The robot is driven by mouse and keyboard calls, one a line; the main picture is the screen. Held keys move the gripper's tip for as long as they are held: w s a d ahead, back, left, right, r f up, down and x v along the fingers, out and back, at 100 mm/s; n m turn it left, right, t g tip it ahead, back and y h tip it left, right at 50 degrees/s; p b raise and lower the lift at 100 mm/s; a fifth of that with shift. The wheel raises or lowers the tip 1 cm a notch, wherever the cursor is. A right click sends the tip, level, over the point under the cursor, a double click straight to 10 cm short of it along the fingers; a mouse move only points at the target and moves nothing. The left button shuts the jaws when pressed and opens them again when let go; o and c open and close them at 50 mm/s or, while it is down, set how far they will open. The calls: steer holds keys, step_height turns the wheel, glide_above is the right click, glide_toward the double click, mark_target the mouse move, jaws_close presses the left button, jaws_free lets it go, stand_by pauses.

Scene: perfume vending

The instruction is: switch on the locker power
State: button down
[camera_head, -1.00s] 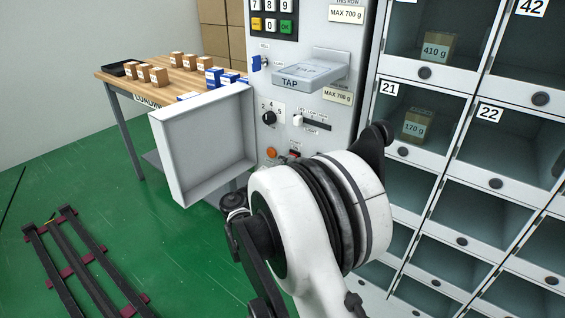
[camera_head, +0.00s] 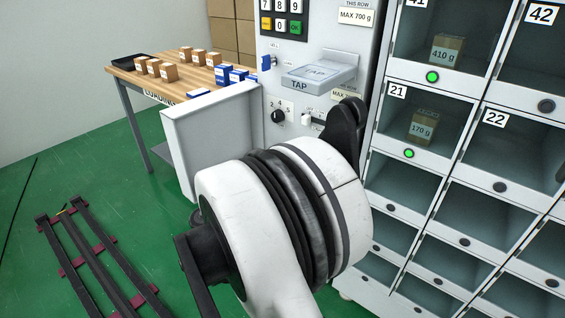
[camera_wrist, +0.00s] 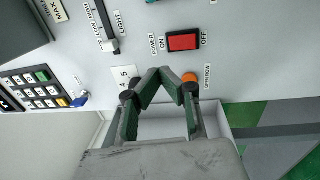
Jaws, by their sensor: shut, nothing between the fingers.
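The red rocker switch (camera_wrist: 183,40) is on the grey control panel (camera_wrist: 240,60) in the wrist view, with small lettering I cannot read surely. My gripper (camera_wrist: 167,73) is shut and empty, its fingertips just below the switch in the picture; a gap shows between them. In the head view my arm hides the switch and the gripper. The lockers stand at right in the head view. Round lights under locker 41 (camera_head: 432,77) and locker 21 (camera_head: 409,153) glow green; each holds a small brown box. The light at locker 42 (camera_head: 546,106) is dark.
An orange button (camera_wrist: 190,78), a dark knob (camera_wrist: 127,96) and a slider (camera_wrist: 110,46) sit near the fingers. The tap shelf (camera_head: 318,75) and an open grey tray (camera_head: 215,130) stick out from the panel. A wooden table (camera_head: 195,75) with boxes stands behind.

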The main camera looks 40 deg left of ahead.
steer(key=shift+s+r, duration=0.15)
steer(key=shift+s, duration=0.95)
